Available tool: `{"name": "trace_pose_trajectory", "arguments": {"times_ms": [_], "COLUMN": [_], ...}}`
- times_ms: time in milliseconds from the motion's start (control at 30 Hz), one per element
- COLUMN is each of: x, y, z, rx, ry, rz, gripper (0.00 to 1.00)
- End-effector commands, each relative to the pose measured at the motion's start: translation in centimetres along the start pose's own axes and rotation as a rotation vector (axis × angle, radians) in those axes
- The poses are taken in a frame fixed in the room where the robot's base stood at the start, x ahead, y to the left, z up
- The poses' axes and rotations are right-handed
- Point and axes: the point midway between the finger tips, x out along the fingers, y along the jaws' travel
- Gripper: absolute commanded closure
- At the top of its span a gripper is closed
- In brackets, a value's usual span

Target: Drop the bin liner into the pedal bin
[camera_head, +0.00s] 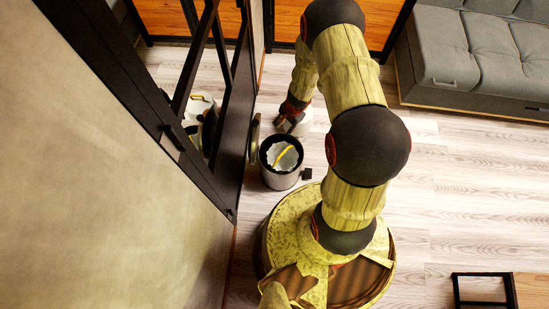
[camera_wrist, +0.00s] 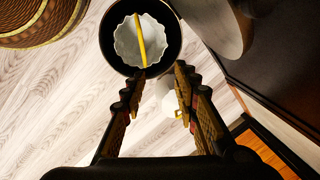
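The pedal bin (camera_head: 281,179) is a grey cylinder with a black rim, standing on the floor beside the dark-framed mirror. Its round lid (camera_head: 254,139) stands upright on the mirror side. The bin liner (camera_head: 276,151), white and crinkled with a yellow strip, lies within the bin's mouth; how deep it sits I cannot tell. In the wrist view, the liner (camera_wrist: 127,42) is ringed by the black rim (camera_wrist: 107,36). My gripper (camera_wrist: 158,73) is open, its fingers apart at the rim's near side in that picture. Nothing shows gripped between the fingertips.
A whitish object (camera_head: 304,121) is partly hidden behind my gripper; a pale shape with a yellow bit (camera_wrist: 168,104) shows beyond the fingers. The mirror frame (camera_head: 235,120) is close on the left. A grey sofa (camera_head: 450,50) stands upper right.

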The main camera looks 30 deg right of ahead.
Motion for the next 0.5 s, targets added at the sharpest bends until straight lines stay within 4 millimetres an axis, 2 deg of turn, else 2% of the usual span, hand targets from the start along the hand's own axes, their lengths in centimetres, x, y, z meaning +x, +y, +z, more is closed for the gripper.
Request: {"name": "trace_pose_trajectory", "arguments": {"times_ms": [300, 500], "x": [-6.3, -9.5], "y": [-0.2, -0.1], "z": [-0.1, -0.1], "rx": [-0.002, -0.001], "ry": [0.002, 0.002], "rz": [-0.003, -0.002], "gripper": [0.7, 0.7]}}
